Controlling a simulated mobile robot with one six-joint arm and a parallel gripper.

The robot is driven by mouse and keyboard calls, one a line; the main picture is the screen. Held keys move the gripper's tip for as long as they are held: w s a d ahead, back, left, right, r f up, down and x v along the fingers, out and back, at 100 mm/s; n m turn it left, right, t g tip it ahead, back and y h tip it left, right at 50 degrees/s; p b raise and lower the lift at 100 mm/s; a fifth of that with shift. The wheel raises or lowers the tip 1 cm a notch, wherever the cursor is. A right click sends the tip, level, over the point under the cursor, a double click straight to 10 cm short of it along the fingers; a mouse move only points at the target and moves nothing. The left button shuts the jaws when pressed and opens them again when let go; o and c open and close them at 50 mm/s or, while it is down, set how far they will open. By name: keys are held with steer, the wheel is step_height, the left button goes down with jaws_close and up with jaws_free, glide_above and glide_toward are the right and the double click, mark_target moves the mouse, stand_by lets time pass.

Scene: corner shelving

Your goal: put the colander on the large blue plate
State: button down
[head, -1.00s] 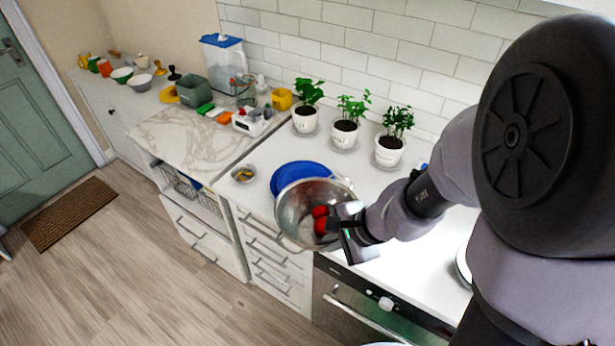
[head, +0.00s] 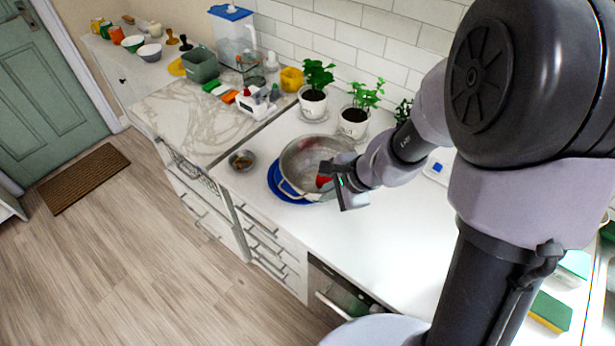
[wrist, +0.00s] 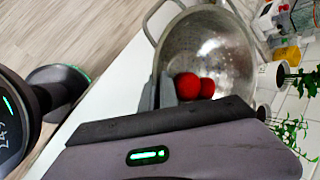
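The silver metal colander (head: 300,158) has loop handles and holds red round things (head: 323,181). It sits over the large blue plate (head: 274,184), covering most of it; only the plate's left and front rim shows. I cannot tell whether the colander touches the plate or hangs just above it. My gripper (head: 338,180) is at the colander's right side, its fingers closed on the rim. In the wrist view the colander (wrist: 222,45) is ahead of the fingers (wrist: 160,92), with two red balls (wrist: 195,87) inside near them. The plate is hidden there.
A small metal bowl (head: 241,160) stands left of the plate. Potted plants (head: 353,120) stand behind, near the tiled wall. A white device (head: 254,104) and a green bin (head: 200,65) are on the marble counter. The white counter (head: 375,235) in front and right is clear.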

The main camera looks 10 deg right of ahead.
steer(key=p, duration=0.2)
glide_above(304, 183)
steer(key=s+d, duration=0.1)
steer(key=shift+s+f, duration=0.15)
steer(key=shift+f, duration=0.1)
steer(key=shift+w+a+f+b, duration=0.1)
steer(key=shift+w+f+b, duration=0.15)
steer(key=shift+b, duration=0.05)
step_height(304, 183, down, 4)
steer(key=shift+r+b, duration=0.25)
steer(key=shift+b, duration=0.7)
steer(key=shift+r, duration=0.1)
steer(key=c, duration=1.6)
jaws_free()
